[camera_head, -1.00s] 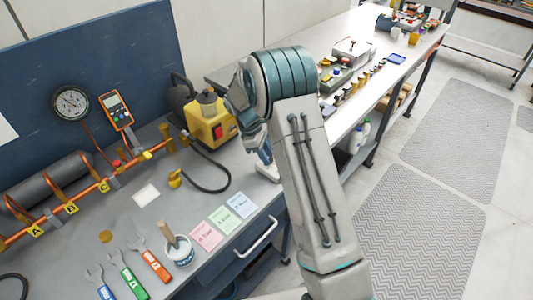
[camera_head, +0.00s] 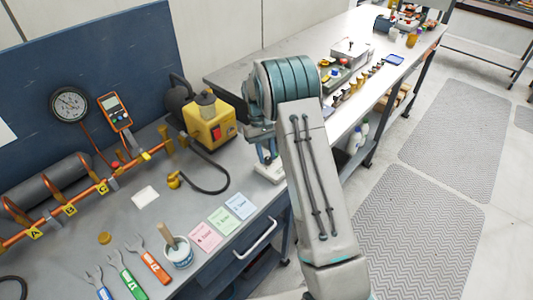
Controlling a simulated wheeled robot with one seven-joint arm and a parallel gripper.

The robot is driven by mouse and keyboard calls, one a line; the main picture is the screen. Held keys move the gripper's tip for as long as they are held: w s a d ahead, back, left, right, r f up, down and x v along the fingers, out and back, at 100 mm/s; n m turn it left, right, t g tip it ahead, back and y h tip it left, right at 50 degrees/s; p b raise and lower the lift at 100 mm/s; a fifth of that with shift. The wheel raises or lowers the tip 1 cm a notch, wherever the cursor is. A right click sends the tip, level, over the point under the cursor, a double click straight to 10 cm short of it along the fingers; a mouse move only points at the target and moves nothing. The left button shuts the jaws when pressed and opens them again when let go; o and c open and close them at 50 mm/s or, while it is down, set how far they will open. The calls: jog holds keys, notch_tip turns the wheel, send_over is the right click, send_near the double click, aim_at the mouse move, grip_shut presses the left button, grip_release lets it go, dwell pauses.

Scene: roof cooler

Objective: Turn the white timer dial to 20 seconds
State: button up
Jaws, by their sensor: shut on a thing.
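The white timer (camera_head: 268,173) sits near the right end of the grey workbench, partly hidden behind my arm. Only its pale base shows clearly; its dial face and any marks on it cannot be read. My gripper (camera_head: 267,156) points down right over the timer, with its bluish fingers at the timer's top. It is shut on the dial, though the contact itself is small and partly covered by my arm.
A yellow pump (camera_head: 210,122) with a black hose stands left of my gripper. Pink, green and blue cards (camera_head: 222,219), wrenches (camera_head: 133,272) and a brush cup (camera_head: 178,252) lie nearer the front. A second table (camera_head: 300,62) with small parts stands behind.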

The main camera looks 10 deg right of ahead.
jog(key=shift+w+d+r+m+y, duration=0.15)
jog(key=shift+m+y, duration=0.15)
jog(key=shift+m, duration=0.4)
jog(key=o, duration=1)
jog(key=v, duration=1.3)
jog(key=shift+w+r+b, duration=0.15)
jog(key=shift+r+b, duration=0.15)
